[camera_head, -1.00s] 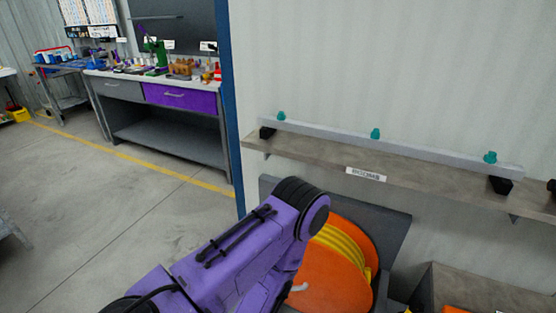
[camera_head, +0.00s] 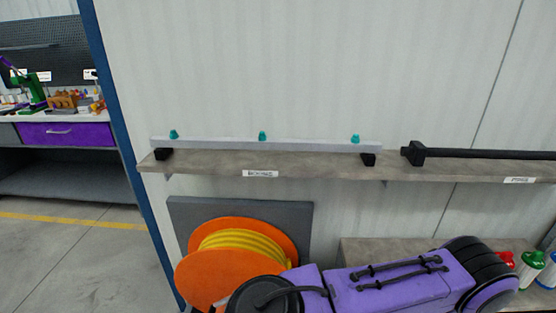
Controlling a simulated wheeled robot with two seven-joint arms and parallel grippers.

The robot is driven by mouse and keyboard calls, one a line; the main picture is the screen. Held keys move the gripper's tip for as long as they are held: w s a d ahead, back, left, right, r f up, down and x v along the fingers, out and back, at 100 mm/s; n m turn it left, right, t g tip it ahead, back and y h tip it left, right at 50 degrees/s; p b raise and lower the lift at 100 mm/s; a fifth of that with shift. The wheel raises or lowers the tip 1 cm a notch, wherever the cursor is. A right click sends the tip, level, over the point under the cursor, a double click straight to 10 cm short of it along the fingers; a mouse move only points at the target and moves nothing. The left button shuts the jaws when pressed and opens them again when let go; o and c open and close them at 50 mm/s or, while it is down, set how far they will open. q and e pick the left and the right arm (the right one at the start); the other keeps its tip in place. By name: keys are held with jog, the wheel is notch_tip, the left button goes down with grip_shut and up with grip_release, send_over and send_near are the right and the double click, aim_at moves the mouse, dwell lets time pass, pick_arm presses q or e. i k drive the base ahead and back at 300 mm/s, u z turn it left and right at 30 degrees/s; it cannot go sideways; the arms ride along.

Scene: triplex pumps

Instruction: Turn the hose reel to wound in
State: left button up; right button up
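The hose reel (camera_head: 196,277) has orange round flanges with yellow hose (camera_head: 245,242) wound between them. It stands low in front of a grey backing panel (camera_head: 290,212), under the shelf, left of the middle of the head view. One of my purple arms crosses the lower part of the picture and hides the reel's lower right side. The reel's crank cannot be clearly made out. Neither of my grippers is in view.
Above the reel runs a wall shelf (camera_head: 215,164) carrying a grey boom (camera_head: 310,146) with teal nozzles and a black bar (camera_head: 480,154). A lower bench (camera_head: 385,250) and coloured bottles (camera_head: 529,266) are at right. Open floor (camera_head: 75,265) lies at left.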

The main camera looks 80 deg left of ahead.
aim_at(206, 279)
jog(key=z, duration=0.35)
jog(key=k, duration=1.95)
jog(key=u, duration=2)
jog(key=k, duration=1.15)
jog(key=z, duration=0.95)
jog(key=i, duration=1.4)
jog(key=u, duration=0.85)
